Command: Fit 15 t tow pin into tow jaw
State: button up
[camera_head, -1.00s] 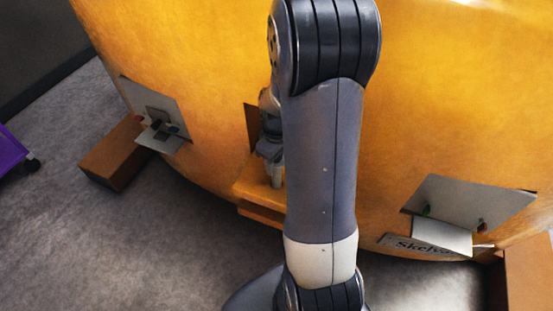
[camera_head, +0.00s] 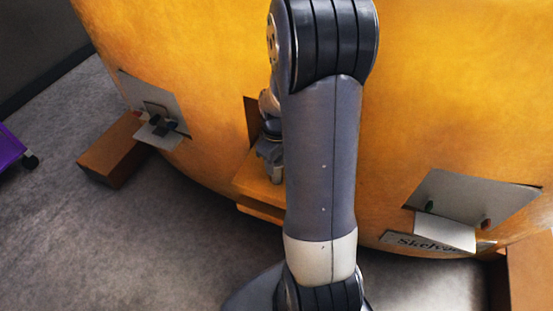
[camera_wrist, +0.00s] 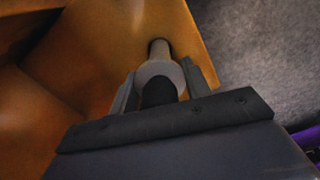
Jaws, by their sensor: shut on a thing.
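The tow jaw (camera_head: 254,184) is an orange bracket with an upper and a lower plate on the yellow casting. My gripper (camera_head: 272,152) is over its upper plate, partly hidden by my arm. In the wrist view my gripper (camera_wrist: 161,88) is shut on the tow pin (camera_wrist: 160,70), which has a dark head and a pale grey collar. The pin (camera_head: 276,174) points down at the plate. A dark round hole (camera_wrist: 158,46) in the jaw (camera_wrist: 188,38) shows just beyond the collar. I cannot tell whether the pin's tip is inside it.
The large yellow casting (camera_head: 440,100) fills the background. Pale panels with small fittings stick out at left (camera_head: 160,100) and right (camera_head: 470,203). A brown block (camera_head: 110,152) lies at left, and a purple cart (camera_head: 10,148) stands at the far left. Grey floor is clear in front.

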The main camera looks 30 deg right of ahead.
aim_at(276, 171)
jog(key=shift+f+b, duration=2.35)
jog(key=shift+f, duration=0.7)
jog(key=o, duration=1.2)
jog(key=shift+c, duration=0.2)
notch_tip(276, 171, up, 11)
jog(key=shift+f+p, duration=0.1)
jog(key=shift+p, duration=0.75)
jog(key=shift+f, duration=0.1)
notch_tip(276, 171, down, 11)
jog(key=shift+r+b, duration=0.2)
jog(key=shift+b, duration=0.65)
jog(key=shift+r+p, duration=0.5)
jog(key=shift+r, duration=0.05)
